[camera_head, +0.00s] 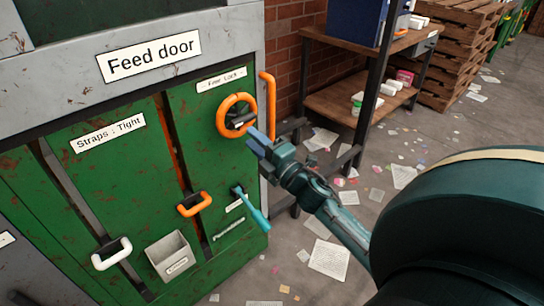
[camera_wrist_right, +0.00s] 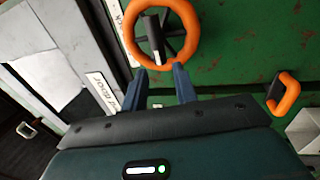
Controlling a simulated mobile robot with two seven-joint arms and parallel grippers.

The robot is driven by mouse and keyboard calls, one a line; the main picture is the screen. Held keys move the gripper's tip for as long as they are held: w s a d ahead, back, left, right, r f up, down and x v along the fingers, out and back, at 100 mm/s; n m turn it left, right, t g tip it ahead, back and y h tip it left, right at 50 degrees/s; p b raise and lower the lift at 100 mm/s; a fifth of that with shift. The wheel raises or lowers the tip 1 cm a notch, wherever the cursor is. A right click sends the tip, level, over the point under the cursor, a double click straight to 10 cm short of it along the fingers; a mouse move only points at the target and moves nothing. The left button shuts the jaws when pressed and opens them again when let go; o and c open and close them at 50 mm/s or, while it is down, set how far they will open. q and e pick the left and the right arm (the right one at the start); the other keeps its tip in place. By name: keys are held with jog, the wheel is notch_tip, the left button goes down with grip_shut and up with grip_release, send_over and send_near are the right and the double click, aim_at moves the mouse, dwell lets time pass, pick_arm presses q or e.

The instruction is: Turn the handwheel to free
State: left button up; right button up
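The handwheel (camera_head: 222,116) is an orange ring with dark spokes on the right panel of the green feed door, below a small label (camera_head: 221,79). In the right wrist view the handwheel (camera_wrist_right: 190,22) fills the top middle, with a grey piece across its hub. My right gripper (camera_head: 257,140) is just below the wheel's lower right rim. In the wrist view its two blue fingers (camera_wrist_right: 160,76) are apart with nothing between them. The tips lie close to the lower rim; I cannot tell whether they touch it. My left gripper is out of view.
An orange vertical bar (camera_head: 270,105) stands right of the wheel. A teal lever (camera_head: 257,213), an orange handle (camera_head: 193,204), a white handle (camera_head: 111,254) and a grey bin (camera_head: 172,255) are lower on the door. A shelf (camera_head: 335,103) stands right; papers litter the floor.

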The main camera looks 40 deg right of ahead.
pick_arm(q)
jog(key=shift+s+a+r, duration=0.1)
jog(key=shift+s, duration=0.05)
pick_arm(e)
jog(key=v, duration=0.7)
jog(key=s+a+f+m+g+y, duration=0.1)
jog(key=s+a+f+m+g, duration=0.25)
jog(key=s+a+m, duration=0.45)
jog(key=s+a+f+m+g+y, duration=0.1)
jog(key=s+a+f+m+g, duration=0.25)
jog(key=s+a+m, duration=0.55)
pick_arm(q)
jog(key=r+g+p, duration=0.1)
jog(key=p, duration=0.4)
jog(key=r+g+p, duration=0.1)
jog(key=p, duration=0.5)
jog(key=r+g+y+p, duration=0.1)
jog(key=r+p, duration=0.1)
jog(key=p, duration=0.3)
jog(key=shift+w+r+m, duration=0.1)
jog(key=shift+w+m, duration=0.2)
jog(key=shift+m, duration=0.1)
pick_arm(e)
jog(key=w+a+r+g, duration=0.2)
jog(key=a+r, duration=0.1)
jog(key=shift+w+r+n+g, duration=0.15)
jog(key=shift+r+n+g, duration=0.15)
jog(key=shift+r+n, duration=0.1)
